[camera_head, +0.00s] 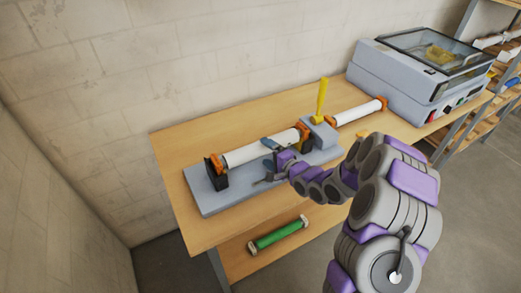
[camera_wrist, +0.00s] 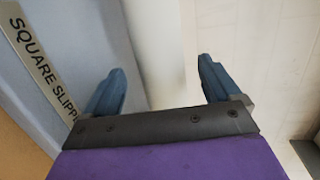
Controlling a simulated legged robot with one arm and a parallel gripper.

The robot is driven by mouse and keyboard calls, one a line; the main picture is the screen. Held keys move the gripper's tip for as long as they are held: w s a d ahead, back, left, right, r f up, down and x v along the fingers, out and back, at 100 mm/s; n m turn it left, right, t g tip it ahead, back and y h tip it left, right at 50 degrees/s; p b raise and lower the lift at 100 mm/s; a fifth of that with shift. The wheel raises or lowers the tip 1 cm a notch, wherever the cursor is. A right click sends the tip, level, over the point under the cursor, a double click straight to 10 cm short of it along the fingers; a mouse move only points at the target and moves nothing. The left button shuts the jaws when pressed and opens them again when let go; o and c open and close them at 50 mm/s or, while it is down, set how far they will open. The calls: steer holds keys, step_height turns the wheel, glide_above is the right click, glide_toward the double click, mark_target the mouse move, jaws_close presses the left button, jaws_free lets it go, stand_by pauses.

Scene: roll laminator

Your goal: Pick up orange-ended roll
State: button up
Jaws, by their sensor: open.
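A white roll with orange ends (camera_head: 255,152) lies along the grey-blue base (camera_head: 208,201) on the table. Dark holders stand at its ends. A second white roll with orange ends (camera_head: 357,112) lies farther right on the table, beyond the block with the yellow lever. My gripper (camera_head: 269,160) is open at the right half of the first roll, one finger over it and one on its near side. In the wrist view, the pale roll (camera_wrist: 157,45) runs between the open fingers (camera_wrist: 163,88); contact cannot be told. My gripper and wrist hide part of the base.
A yellow lever (camera_head: 321,97) stands up from the grey block (camera_head: 320,132) right of the first roll. A green roll (camera_head: 278,235) lies on the lower shelf. A grey machine with a clear lid (camera_head: 405,84) stands at the table's far right. A wall runs behind the table.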

steer(key=shift+w+a+f, duration=0.1)
steer(key=shift+w+a, duration=0.1)
steer(key=shift+w, duration=0.2)
steer(key=shift+w+a+f, duration=0.1)
steer(key=shift+w+a, duration=0.05)
steer(key=shift+w, duration=0.25)
steer(key=shift+w+a, duration=0.15)
steer(key=shift+a, duration=0.25)
steer(key=c, duration=0.5)
steer(key=shift+d+f, duration=0.1)
steer(key=shift+d, duration=0.05)
jaws_close()
